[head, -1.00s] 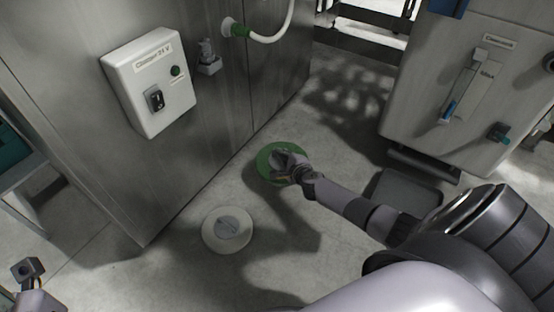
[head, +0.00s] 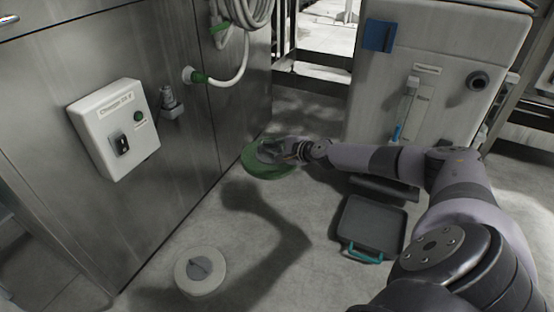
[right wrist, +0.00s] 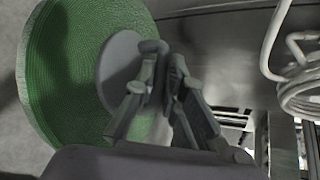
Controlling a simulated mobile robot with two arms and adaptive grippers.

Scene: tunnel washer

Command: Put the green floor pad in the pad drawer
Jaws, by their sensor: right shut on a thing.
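The green floor pad (head: 262,170) is a thick round disc with a grey hub, close to the steel machine wall in the head view. My right gripper (head: 278,150) is shut on its grey hub. In the right wrist view the green pad (right wrist: 65,80) fills the left side, and the fingers (right wrist: 160,52) close on the hub. I cannot tell exactly how high the pad is above the floor. The pad drawer (head: 372,224) looks like the dark grey open tray with a teal handle, low in front of the cabinet, right of the pad. It looks empty. My left gripper is out of view.
A white round pad (head: 200,272) with a grey hub lies on the floor at the lower left. A white switch box (head: 114,128) and a hose (head: 238,72) are on the steel wall. A grey cabinet (head: 430,70) stands behind the drawer. Floor between pad and drawer looks clear.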

